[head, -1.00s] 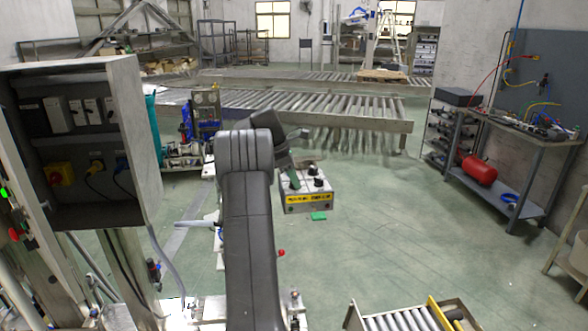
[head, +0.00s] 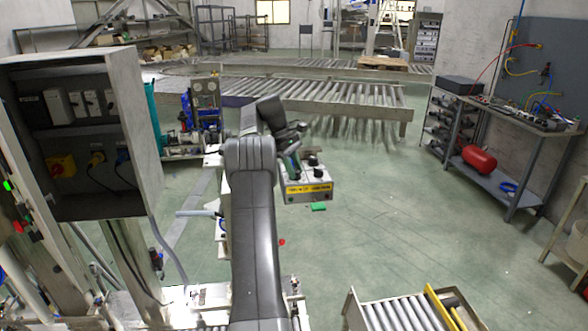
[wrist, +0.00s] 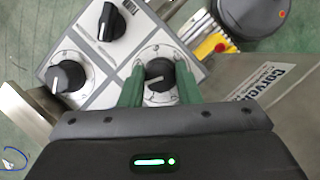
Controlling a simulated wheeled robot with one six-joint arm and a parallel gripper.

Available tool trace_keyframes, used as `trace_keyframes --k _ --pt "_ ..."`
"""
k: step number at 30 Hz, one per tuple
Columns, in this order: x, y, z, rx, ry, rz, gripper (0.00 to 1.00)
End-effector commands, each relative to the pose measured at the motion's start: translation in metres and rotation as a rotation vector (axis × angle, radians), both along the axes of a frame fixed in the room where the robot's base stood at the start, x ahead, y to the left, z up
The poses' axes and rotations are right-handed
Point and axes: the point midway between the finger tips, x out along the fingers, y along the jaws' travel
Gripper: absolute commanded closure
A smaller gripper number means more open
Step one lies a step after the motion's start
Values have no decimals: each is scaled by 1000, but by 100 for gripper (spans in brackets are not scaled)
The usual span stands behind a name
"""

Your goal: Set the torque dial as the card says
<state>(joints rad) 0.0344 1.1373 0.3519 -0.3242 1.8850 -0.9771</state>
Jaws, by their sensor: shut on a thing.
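A grey box with black dials (head: 307,192) and a yellow lettered strip on its front stands ahead of my arm in the head view. In the wrist view its light top carries three black knobs on white scales: a top knob (wrist: 112,22), a left knob (wrist: 68,76) and a right knob (wrist: 159,72). My gripper (wrist: 159,86) has its two green fingers on either side of the right knob and is shut on it. The gripper also shows over the box in the head view (head: 292,166). Scale marks are too small to read, and no readable card shows.
A grey electrical cabinet (head: 150,130) stands close on the left. A roller conveyor (head: 350,96) runs behind the box. A workbench (head: 500,117) stands right, and a small roller tray (head: 400,312) lies at front right. Green floor is open right of the box.

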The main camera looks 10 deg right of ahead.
Motion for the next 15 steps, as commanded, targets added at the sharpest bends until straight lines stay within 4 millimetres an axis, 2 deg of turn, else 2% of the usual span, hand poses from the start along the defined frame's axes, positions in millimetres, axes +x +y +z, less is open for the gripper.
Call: trace_keyframes --k 13,14,15 --pt "0 0 1 0 -3 -10 93" --pt "0 0 1 0 -3 -10 68" --pt "0 0 1 0 -3 -10 60"
